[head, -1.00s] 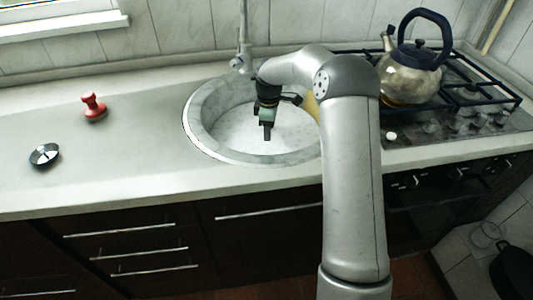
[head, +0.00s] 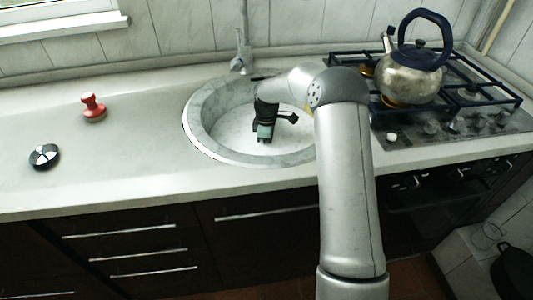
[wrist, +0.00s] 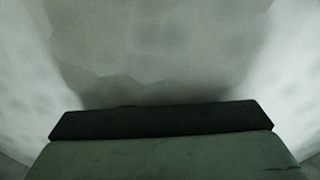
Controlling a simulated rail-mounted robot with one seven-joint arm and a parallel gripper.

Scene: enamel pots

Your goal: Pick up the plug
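No thing in view is clearly a plug. A small round black and silver disc (head: 44,156) lies on the counter at the far left in the head view and could be one. A red knob-shaped thing (head: 94,108) stands behind it and to its right. My gripper (head: 264,139) points down inside the round sink (head: 203,133), well to the right of both. In the wrist view a dark bar above a green-grey part of my gripper fills the bottom, with only blurred pale sink surface beyond. Whether the fingers are apart, or hold anything, cannot be made out.
The sink's raised rim and walls surround my gripper. A tap (head: 241,55) stands behind the sink. A kettle (head: 411,75) sits on the hob (head: 467,97) at the right, near my arm. The counter (head: 130,150) left of the sink is mostly clear.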

